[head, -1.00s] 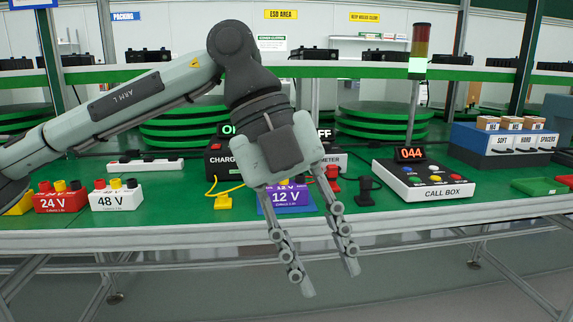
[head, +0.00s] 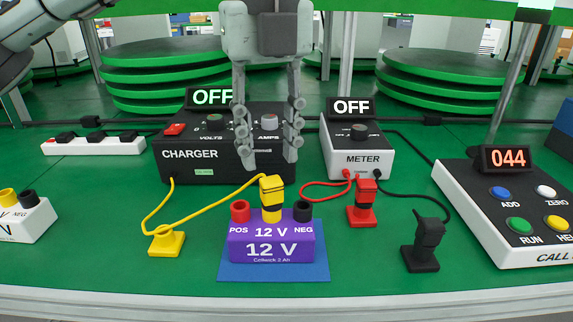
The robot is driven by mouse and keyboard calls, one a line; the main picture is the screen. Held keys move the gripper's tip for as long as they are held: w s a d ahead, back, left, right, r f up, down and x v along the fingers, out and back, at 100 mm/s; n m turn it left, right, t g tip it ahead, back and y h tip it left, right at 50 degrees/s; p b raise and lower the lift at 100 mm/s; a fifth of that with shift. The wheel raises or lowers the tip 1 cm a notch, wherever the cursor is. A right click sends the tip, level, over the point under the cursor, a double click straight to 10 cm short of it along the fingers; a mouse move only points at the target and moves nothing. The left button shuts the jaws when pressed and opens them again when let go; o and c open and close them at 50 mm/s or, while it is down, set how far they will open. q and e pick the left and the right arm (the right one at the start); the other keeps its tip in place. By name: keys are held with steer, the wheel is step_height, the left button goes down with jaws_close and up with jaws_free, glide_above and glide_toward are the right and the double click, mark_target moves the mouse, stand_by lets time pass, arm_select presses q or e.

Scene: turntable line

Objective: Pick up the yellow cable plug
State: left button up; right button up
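The yellow cable plug (head: 271,188) stands upright at the middle yellow terminal of the purple 12 V battery (head: 271,243), between the red POS and black NEG terminals. A yellow cable (head: 215,207) runs from it to the left, toward the charger (head: 205,160) and a yellow holder (head: 166,243). My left gripper (head: 268,165) points down, its two fingers apart with nothing between them. In the picture its tips are just above the plug, one to each side; the exact height and depth gap is unclear. My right gripper is out of view.
The battery sits on a blue mat (head: 273,274). The meter (head: 358,150) stands behind right; a red plug (head: 363,200) and a black plug (head: 428,243) stand to the right. A call box (head: 470,200) is at far right. The green table front is clear.

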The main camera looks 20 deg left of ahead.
mark_target(270, 180)
arm_select(q)
steer(key=shift+w+f, duration=0.15)
steer(key=shift+f, duration=0.1)
steer(key=f, duration=0.4)
steer(key=s+f, duration=0.1)
steer(key=f, duration=0.2)
steer(key=shift+f, duration=0.1)
steer(key=shift+o, duration=0.5)
steer(key=shift+w+f, duration=0.1)
steer(key=shift+f, duration=0.1)
steer(key=c, duration=0.6)
steer(key=shift+c, duration=0.6)
steer(key=shift+w+r, duration=0.1)
steer(key=shift+r, duration=0.05)
jaws_close()
